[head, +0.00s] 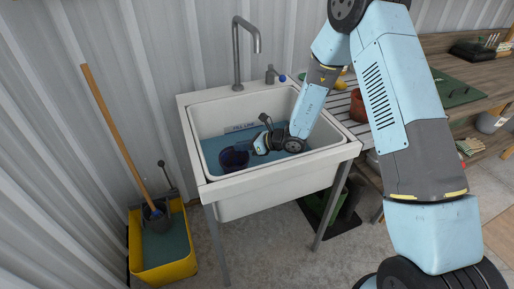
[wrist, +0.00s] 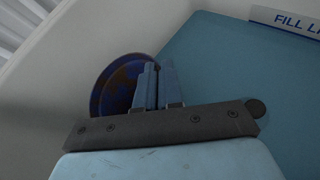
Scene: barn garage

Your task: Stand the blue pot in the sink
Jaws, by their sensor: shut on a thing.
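The blue pot (head: 234,159) is in the white sink (head: 262,182), at the left front of the basin by the near wall. My gripper (head: 256,148) reaches down into the basin and is shut on the pot's right side. In the wrist view the dark blue pot (wrist: 120,85) has brownish patches, and my gripper's fingers (wrist: 156,88) close on its right edge. The pot's base is hidden, so I cannot tell whether it touches the bottom.
A blue surface, perhaps water, fills the basin bottom beside a "FILL LINE" label (head: 243,127). A tall tap (head: 238,50) stands at the back. A yellow mop bucket (head: 163,262) is left of the sink. A slatted bench with a terracotta pot (head: 376,103) is at right.

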